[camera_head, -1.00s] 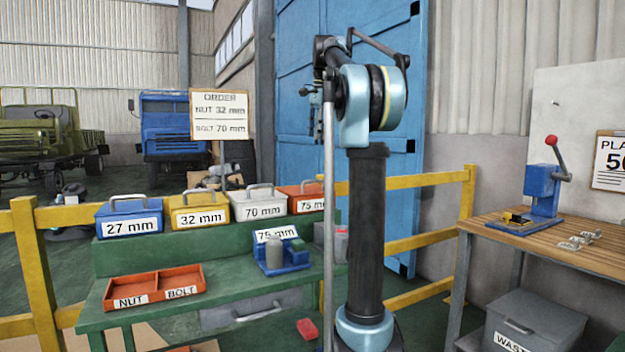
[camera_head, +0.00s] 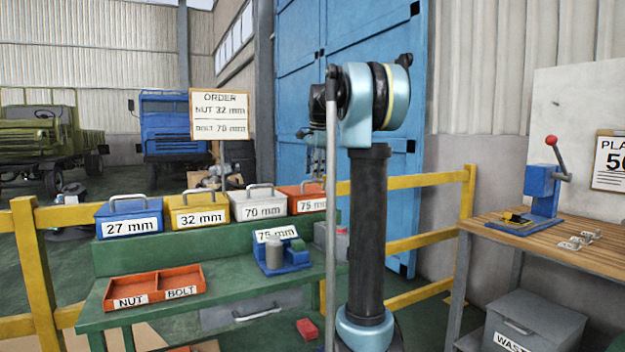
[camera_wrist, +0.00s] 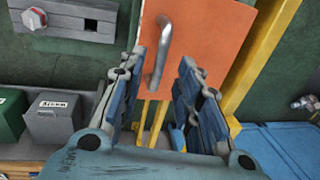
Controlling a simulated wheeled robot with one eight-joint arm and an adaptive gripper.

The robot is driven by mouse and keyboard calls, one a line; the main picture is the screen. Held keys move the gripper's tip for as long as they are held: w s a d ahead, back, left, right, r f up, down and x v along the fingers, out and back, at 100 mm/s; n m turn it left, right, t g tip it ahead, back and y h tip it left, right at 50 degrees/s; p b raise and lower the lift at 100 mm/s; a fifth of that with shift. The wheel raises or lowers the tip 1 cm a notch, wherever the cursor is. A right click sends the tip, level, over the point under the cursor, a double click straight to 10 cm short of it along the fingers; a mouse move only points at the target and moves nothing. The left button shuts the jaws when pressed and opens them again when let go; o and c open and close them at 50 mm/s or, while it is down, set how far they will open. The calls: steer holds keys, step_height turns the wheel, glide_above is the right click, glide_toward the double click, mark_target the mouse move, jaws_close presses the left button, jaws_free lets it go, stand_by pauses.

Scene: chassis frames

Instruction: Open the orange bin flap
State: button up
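In the wrist view an orange panel (camera_wrist: 198,45) with a curved metal handle (camera_wrist: 158,58) lies straight ahead. My gripper (camera_wrist: 166,72) is open, with one blue-padded finger on each side of the handle. I cannot tell whether the handle is between the fingertips or just beyond them. In the head view my gripper is small and partly hidden behind my arm, above an orange bin (camera_head: 296,191) labelled 75 mm at the right end of the bin row. I cannot tell for certain whether this bin bears the panel.
Blue (camera_head: 128,212), yellow (camera_head: 195,207) and grey (camera_head: 258,203) bins stand left of the orange one. A yellow rail (camera_head: 425,240) runs behind the green bench (camera_head: 230,300). The wrist view shows a yellow post (camera_wrist: 255,60) close to the panel's right and a grey box (camera_wrist: 60,118) at left.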

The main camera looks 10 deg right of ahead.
steer(key=shift+w+f, duration=0.15)
steer(key=shift+f, duration=0.55)
steer(key=shift+w+f, duration=0.1)
steer(key=shift+f, duration=0.55)
